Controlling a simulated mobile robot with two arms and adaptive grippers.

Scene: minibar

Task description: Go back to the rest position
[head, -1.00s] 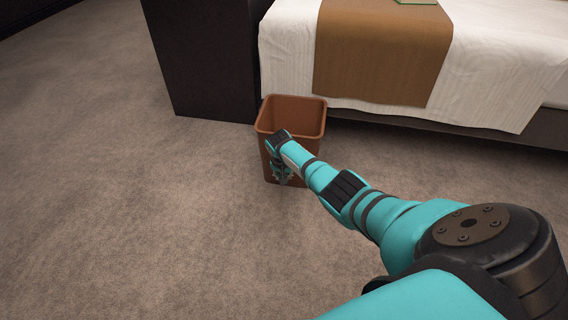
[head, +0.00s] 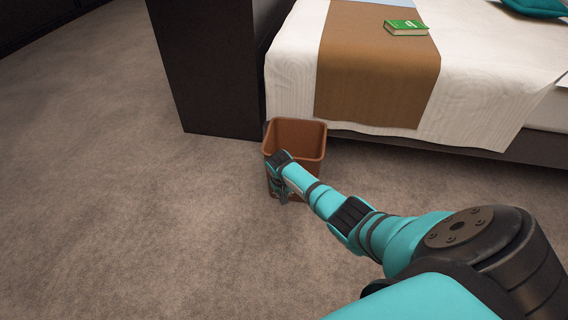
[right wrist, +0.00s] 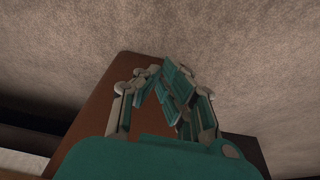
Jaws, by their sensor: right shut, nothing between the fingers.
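My right arm comes in from the lower right of the head view. Its gripper (head: 281,192) points down in front of the near side of a brown bin (head: 312,150). In the right wrist view the gripper (right wrist: 172,75) is shut, its fingertips meeting with nothing between them. The bin's brown wall (right wrist: 100,105) shows behind and beside the fingers there. I cannot tell whether the gripper touches the bin. My left gripper is in neither view.
A bed (head: 470,95) with a white cover and brown runner (head: 375,85) stands behind the bin. A green book (head: 405,27) lies on it. A dark cabinet (head: 205,75) stands left of the bed. Grey-brown carpet (head: 110,190) is clear at left and front.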

